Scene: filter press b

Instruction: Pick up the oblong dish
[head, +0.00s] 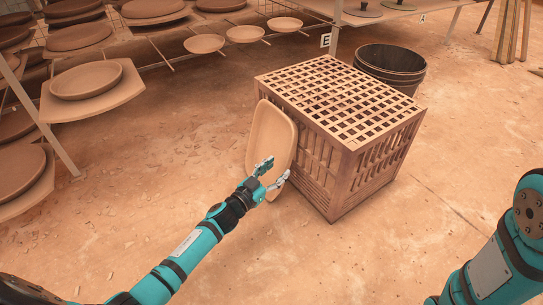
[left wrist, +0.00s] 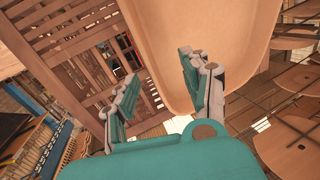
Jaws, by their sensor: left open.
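The oblong dish (head: 271,138) is a tan, shallow dish with a raised rim. It stands tilted on edge, leaning against the left side of the slatted wooden crate (head: 340,125). My left gripper (head: 276,171) is open at the dish's lower part in the head view. In the left wrist view, the dish (left wrist: 205,50) fills the upper middle. The fingers of my left gripper (left wrist: 160,90) are spread, one in front of the dish's face and the other toward the crate (left wrist: 75,45). I cannot tell whether a finger touches the dish. My right gripper is not in view.
A dark bucket (head: 391,68) stands behind the crate. Racks at the left and back hold several plates and bowls, such as a bowl on a board (head: 92,98). The floor (head: 150,190) left of the dish is open, with small chips scattered on it.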

